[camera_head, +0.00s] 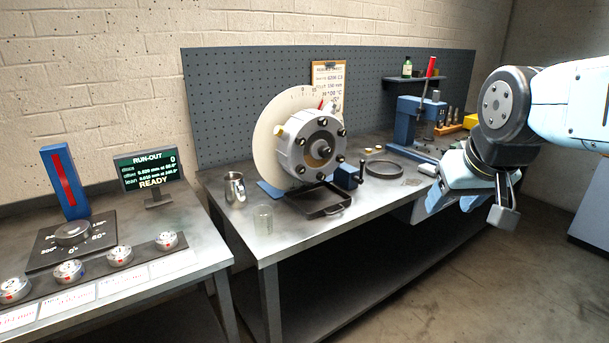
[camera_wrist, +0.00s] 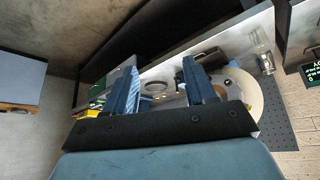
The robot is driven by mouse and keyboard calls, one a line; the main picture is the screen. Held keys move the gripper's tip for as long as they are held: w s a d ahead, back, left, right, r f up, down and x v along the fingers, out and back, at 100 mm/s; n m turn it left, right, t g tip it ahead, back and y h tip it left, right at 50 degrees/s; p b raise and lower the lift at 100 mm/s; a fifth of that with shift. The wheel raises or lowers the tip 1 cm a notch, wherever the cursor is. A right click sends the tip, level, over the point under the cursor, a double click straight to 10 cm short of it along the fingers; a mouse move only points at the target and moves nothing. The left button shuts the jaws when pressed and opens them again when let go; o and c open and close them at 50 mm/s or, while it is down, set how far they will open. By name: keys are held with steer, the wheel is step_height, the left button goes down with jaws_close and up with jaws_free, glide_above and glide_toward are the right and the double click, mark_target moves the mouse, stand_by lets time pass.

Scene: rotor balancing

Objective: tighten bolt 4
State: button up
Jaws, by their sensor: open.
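The rotor hub (camera_head: 300,150) is a grey metal drum in front of a pale graduated disc (camera_head: 268,130), mounted upright on the bench. Several dark bolts sit around its face; I cannot read which one is bolt 4. My gripper (camera_head: 472,207) is at the right in the head view, off the bench's front side and well apart from the hub. Its fingers are spread and hold nothing. In the wrist view the open gripper (camera_wrist: 160,85) has the pale disc (camera_wrist: 246,92) to its right, partly hidden by the finger.
A run-out screen (camera_head: 150,172) reads READY. Floor in front is clear.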

steer(key=w+f+n+t, duration=0.2)
steer(key=w+t, duration=0.1)
steer(key=w, duration=1)
steer(key=n+t+y, duration=0.6)
steer(key=n+y, duration=0.3)
steer(key=y, duration=0.1)
glide_toward(302, 172)
steer(key=x, duration=0.8)
steer(key=shift+w, duration=0.2)
steer(key=shift+d, duration=0.1)
steer(key=shift+c, duration=0.4)
steer(key=c, duration=0.9)
steer(key=shift+a, duration=0.3)
jaws_close()
steer(key=shift+d, duration=0.15)
